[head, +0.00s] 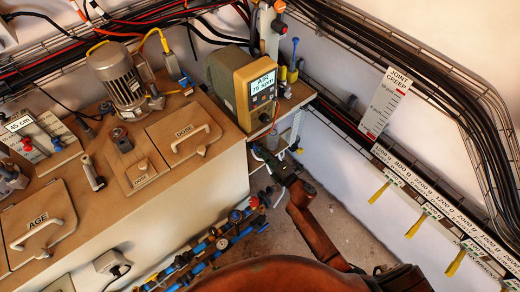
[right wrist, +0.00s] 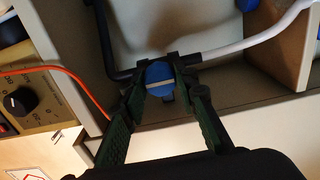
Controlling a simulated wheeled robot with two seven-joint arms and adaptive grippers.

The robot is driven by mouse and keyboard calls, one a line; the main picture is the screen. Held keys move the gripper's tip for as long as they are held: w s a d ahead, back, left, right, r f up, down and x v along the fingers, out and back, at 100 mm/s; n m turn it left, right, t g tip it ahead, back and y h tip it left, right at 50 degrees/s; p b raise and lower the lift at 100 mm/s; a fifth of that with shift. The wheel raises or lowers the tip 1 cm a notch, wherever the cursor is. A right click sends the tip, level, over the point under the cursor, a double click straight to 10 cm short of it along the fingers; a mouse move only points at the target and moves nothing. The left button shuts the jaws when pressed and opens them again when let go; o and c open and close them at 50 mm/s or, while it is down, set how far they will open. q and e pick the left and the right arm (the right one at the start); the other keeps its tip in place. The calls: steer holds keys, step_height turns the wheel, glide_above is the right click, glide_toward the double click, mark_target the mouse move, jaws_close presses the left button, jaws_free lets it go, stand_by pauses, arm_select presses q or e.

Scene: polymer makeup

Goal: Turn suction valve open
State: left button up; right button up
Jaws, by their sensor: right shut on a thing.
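A round blue valve knob (right wrist: 160,78) with a pale stripe across it shows in the right wrist view. It sits on a line between a black pipe (right wrist: 103,50) and a white hose (right wrist: 262,40). The stripe runs roughly along this line. My right gripper (right wrist: 161,82) is shut on the knob, one green-black finger on each side. In the head view my right gripper (head: 284,172) is low beside the end of the bench, below the yellow pump box. The knob is too small and covered to make out there. My left gripper is not in view.
The yellow pump box (head: 262,86) with a display stands above my right gripper. A wooden shelf (head: 290,101) and the bench side (head: 205,200) are close by. Blue-handled piping (head: 215,246) runs below. An orange cable (right wrist: 50,72) and a black dial (right wrist: 20,101) show in the wrist view.

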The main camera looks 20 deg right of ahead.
steer(key=shift+f, duration=0.1)
steer(key=o, duration=1.2)
steer(key=shift+c, duration=0.2)
steer(key=v, duration=1.2)
